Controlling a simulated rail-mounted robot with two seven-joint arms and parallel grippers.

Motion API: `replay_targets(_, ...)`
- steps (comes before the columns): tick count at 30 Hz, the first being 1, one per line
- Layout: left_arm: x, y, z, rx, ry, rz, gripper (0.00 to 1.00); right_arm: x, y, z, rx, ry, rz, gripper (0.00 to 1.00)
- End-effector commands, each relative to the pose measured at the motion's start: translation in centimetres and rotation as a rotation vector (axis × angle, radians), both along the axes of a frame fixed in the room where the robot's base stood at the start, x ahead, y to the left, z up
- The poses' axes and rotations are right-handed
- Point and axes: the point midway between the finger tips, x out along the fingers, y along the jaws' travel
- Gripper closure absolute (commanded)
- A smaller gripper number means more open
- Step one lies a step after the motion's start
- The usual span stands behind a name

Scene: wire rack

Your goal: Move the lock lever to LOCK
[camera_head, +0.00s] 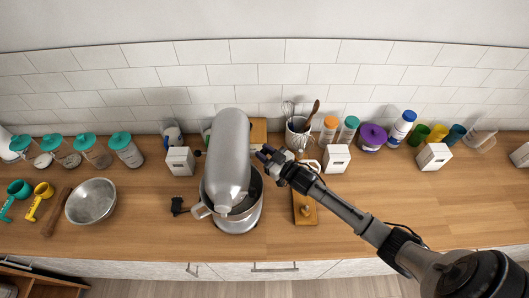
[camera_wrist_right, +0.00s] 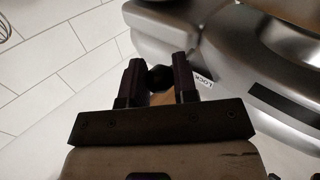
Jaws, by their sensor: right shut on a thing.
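The silver stand mixer (camera_head: 228,155) stands in the middle of the counter with its head over a metal bowl (camera_head: 243,214). My right gripper (camera_head: 265,153) is at the right side of the mixer head. In the right wrist view, the black round knob of the lock lever (camera_wrist_right: 158,77) sits between the two fingers of the right gripper (camera_wrist_right: 157,70), which is shut on it. A white label reading LOCK (camera_wrist_right: 204,78) shows on the mixer body just right of the fingers. The lever's stem is hidden. My left gripper is not in view.
A wooden board (camera_head: 304,206) with a small item lies right of the mixer, near my right arm. A utensil crock (camera_head: 298,133) and white boxes (camera_head: 336,158) stand behind. A steel bowl (camera_head: 91,201) is at left. The front right counter is mostly clear.

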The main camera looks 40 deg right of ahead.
Motion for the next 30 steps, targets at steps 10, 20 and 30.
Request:
replay_targets(10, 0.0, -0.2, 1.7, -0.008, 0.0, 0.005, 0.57, -2.0, 1.7, 0.2, 0.003, 0.0, 0.0, 1.0)
replay_targets(20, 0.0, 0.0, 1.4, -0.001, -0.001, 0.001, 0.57, -2.0, 1.8, 0.1, 0.001, -0.004, 0.002, 0.64)
replay_targets(30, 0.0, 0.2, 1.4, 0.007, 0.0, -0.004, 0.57, -2.0, 1.7, 0.0, 0.0, -0.001, 0.0, 0.47)
